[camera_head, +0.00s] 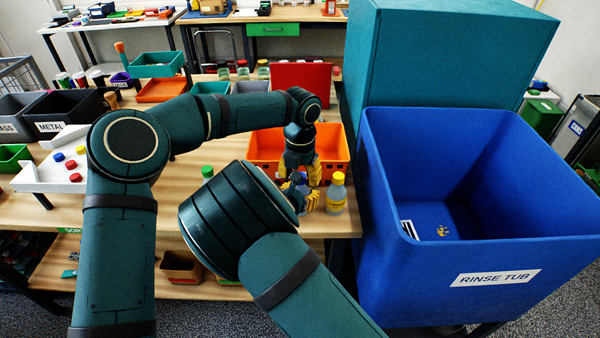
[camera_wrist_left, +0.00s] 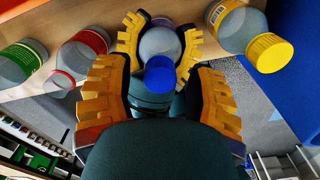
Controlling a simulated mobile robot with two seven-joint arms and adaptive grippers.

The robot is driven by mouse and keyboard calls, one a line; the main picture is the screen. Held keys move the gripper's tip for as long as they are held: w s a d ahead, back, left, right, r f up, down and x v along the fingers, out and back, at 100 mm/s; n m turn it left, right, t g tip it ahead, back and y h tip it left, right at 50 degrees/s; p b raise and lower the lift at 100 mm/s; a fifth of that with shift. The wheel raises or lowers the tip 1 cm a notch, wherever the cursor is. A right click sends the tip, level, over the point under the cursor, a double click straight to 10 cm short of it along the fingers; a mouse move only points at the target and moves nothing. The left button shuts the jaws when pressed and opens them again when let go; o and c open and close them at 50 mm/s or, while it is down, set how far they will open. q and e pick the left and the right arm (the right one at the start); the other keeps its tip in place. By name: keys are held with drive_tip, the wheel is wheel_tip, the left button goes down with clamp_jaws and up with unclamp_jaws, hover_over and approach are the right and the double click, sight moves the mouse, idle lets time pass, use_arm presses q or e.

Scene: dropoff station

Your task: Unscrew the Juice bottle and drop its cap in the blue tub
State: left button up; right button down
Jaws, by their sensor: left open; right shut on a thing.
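A pale bottle (camera_wrist_left: 158,42) with a blue cap (camera_wrist_left: 160,76) shows in the left wrist view; the cap is on the bottle. I cannot read its label. My right gripper (camera_head: 309,199) is shut on the bottle's body, its yellow fingers on either side. My left gripper (camera_head: 301,168) points down from above, just over the cap. In the left wrist view its fingers are open, apart from the cap on both sides. The blue tub (camera_head: 482,255), marked RINSE TUB, stands at the right; small yellow bits and a label show inside.
A yellow-capped bottle (camera_head: 337,196) stands close to the right of my right gripper. An orange bin (camera_head: 265,147) is just behind. A green-capped bottle (camera_head: 207,172) is to the left. A tall teal box (camera_head: 440,60) stands behind the tub. A white tray (camera_head: 50,175) holds loose caps.

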use_arm(q)
clamp_jaws()
drive_tip(key=n, duration=0.5)
drive_tip(key=shift+r, duration=0.1)
drive_tip(key=n, duration=0.5)
drive_tip(key=shift+c, duration=1)
unclamp_jaws()
